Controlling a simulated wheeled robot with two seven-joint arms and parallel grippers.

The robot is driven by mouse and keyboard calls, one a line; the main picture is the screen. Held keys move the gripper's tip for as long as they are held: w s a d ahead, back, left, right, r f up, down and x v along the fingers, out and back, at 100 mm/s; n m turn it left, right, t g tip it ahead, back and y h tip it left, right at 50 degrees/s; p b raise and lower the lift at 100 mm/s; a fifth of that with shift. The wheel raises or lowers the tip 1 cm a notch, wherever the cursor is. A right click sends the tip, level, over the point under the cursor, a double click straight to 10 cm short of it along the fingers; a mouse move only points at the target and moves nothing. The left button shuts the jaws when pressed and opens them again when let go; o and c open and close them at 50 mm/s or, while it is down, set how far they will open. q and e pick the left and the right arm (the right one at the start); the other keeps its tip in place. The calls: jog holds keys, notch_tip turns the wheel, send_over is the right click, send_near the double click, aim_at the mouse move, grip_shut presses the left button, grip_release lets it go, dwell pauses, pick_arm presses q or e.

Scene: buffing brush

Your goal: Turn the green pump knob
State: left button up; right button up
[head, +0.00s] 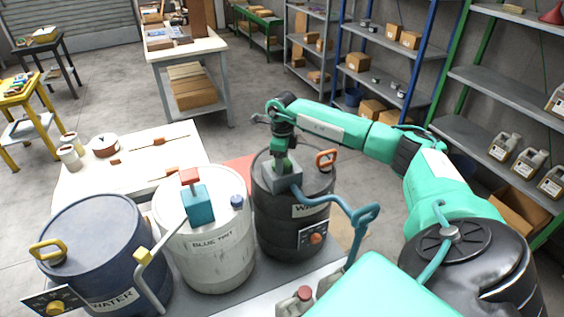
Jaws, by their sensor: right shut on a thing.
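The green pump knob (283,165) sits on top of a grey pump block (287,180) on the lid of the dark right-hand barrel (272,222). My right gripper (283,153) comes down from above and is shut on the green knob, hiding its upper part. A blue spout (345,209) runs from this pump toward the right. A second pump, a blue block with a red knob (190,176), stands on the white barrel labelled "BLUE TINT" (207,260). My left gripper is not in view.
A blue barrel labelled "WATER" (98,240) stands at left. An orange handle (326,159) rises close to the right of my gripper. A white table (95,193) behind holds cans and brushes.

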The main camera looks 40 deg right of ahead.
dwell(0.3)
jog(key=o, duration=1)
jog(key=shift+c, duration=0.2)
notch_tip(320, 180, up, 14)
jog(key=b, duration=0.3)
jog(key=shift+b, duration=0.35)
jog(key=shift+f, duration=0.1)
